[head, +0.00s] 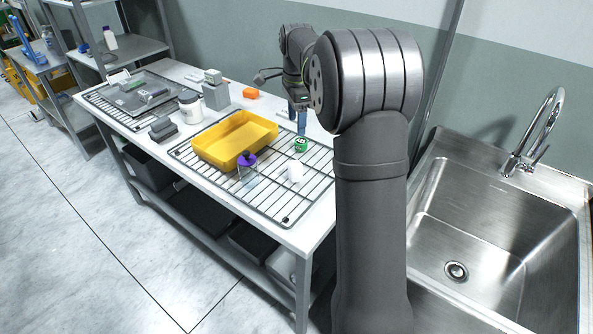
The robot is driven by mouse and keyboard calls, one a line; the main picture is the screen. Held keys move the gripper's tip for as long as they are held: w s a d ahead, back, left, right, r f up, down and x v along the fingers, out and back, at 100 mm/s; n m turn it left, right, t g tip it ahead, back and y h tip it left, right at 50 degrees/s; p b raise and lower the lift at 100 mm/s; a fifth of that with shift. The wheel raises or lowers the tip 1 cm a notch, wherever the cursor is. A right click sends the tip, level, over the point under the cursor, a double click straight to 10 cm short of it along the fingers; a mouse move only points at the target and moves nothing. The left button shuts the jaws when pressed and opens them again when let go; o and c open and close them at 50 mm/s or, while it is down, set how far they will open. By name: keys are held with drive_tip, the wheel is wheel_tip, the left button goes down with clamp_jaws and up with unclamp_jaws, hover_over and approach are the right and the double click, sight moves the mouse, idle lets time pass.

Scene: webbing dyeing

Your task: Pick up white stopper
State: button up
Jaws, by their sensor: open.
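A small white object (295,172), which looks like the white stopper, sits on the wire rack (213,185) near its front right part. My gripper (298,117) is above the back right part of the rack, behind the white object and apart from it. Its blue-grey fingers point down and are open, with nothing seen between them. My arm hides part of the rack's right side.
A yellow tray (214,158) lies on the rack. A purple-topped clear vessel (247,160) and a green-and-white round item (301,144) stand close to the white object. A white jar (190,106) stands left. A steel sink (490,225) is right of my arm.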

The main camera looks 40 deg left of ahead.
drive_tip(key=m, duration=0.9)
approach(297, 171)
drive_tip(key=f, duration=0.2)
drive_tip(key=w+f, duration=0.1)
drive_tip(key=f, duration=0.1)
drive_tip(key=a+f, duration=0.1)
drive_tip(key=f, duration=0.1)
drive_tip(key=shift+w, duration=0.35)
drive_tip(key=shift+s+f, duration=0.15)
drive_tip(key=shift+f, duration=2.65)
drive_tip(key=shift+c, duration=0.2)
drive_tip(key=c, duration=1)
